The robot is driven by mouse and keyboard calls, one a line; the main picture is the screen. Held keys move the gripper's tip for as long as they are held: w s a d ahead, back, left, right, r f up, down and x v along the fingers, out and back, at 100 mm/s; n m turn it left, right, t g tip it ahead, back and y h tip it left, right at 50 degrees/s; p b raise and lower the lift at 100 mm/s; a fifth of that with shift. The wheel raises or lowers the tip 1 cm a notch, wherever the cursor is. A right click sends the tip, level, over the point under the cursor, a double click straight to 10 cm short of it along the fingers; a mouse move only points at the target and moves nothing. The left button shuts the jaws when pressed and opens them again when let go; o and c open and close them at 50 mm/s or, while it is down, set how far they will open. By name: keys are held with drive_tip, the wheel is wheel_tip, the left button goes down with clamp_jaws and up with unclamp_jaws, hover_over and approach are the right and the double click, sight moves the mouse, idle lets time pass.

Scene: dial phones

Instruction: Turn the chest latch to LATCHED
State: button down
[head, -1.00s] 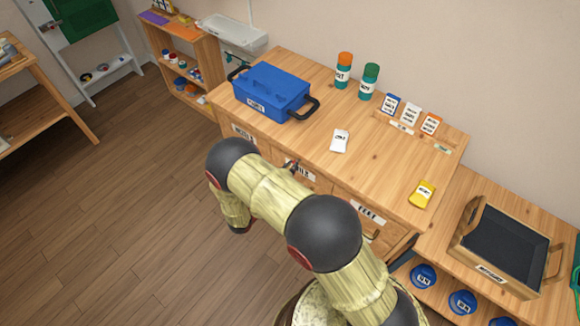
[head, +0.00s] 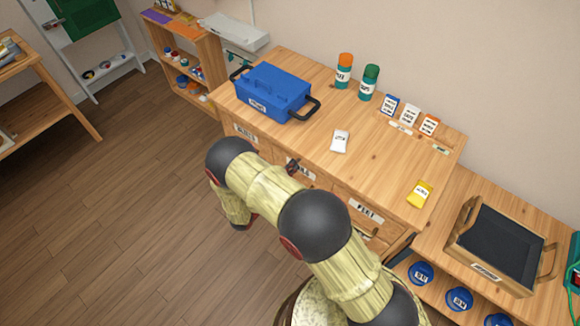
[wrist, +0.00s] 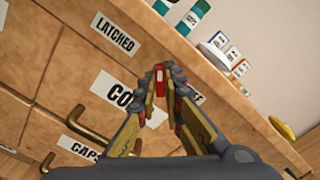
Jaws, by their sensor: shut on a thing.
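In the wrist view, a small red latch handle (wrist: 159,78) sits on the front of the wooden chest, between the tips of my gripper (wrist: 159,82). The fingers are shut on it. A LATCHED label (wrist: 114,34) is on the chest front up and left of the handle. Another label, partly hidden by my fingers, begins with "CO" (wrist: 116,89). In the head view, my arm covers much of the chest front. A small dark and red part (head: 293,167) shows there beyond my arm; I cannot tell whether it is latch or fingertip.
The chest top (head: 370,165) holds a blue toolbox (head: 272,92), two bottles, several small cards and a yellow packet (head: 419,194). Brass drawer handles (wrist: 91,124) stick out below the latch. A dark-lined tray (head: 497,245) stands at right. Floor at left is clear.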

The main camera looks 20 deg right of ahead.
drive_tip(key=shift+n, duration=0.4)
drive_tip(key=c, duration=1.9)
unclamp_jaws()
drive_tip(key=shift+a, duration=0.15)
drive_tip(key=v, duration=1.1)
drive_tip(key=shift+s+a, duration=0.2)
drive_tip(key=shift+a, duration=0.1)
drive_tip(key=shift+f, duration=0.1)
